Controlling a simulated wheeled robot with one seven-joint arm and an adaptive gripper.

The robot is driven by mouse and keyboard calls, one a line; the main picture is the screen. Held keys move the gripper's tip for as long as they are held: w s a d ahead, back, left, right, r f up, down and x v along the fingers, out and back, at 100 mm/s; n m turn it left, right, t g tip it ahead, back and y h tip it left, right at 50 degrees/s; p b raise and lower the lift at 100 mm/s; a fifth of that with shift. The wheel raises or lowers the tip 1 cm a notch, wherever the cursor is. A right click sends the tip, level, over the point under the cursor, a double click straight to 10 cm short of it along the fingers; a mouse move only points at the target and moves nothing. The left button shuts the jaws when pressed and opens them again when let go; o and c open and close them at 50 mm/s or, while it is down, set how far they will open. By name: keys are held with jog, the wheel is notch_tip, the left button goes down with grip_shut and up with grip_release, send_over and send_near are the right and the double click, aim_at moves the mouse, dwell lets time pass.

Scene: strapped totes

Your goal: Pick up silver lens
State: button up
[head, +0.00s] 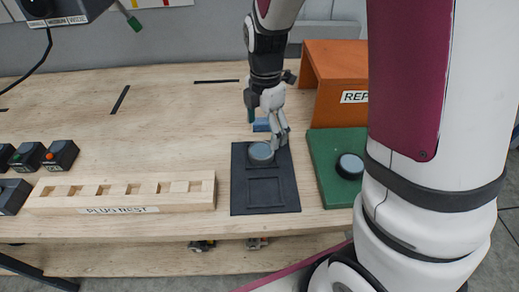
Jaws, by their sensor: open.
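A round silver-grey lens (261,152) sits in the upper part of a black tray (265,206). My gripper (267,130) points down over the back edge of the tray, with its jaws open. One fingertip is close to the right side of the lens; I cannot tell whether it touches. A second round grey piece with a dark rim (350,165) lies on a green board (325,150) to the right, partly near my arm, which hides the board's right side.
An orange box-like stand (335,62) stands at the back right. A wooden slotted block (120,193) and several dark button boxes (60,155) are at the left. The table's middle left is clear.

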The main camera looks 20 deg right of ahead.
aim_at(262, 150)
jog(key=shift+w+a+f, duration=0.1)
jog(key=shift+f, duration=1.8)
jog(key=shift+w+a+f, duration=0.1)
jog(key=shift+f, duration=1.8)
jog(key=shift+c, duration=0.4)
jog(key=c, duration=1.3)
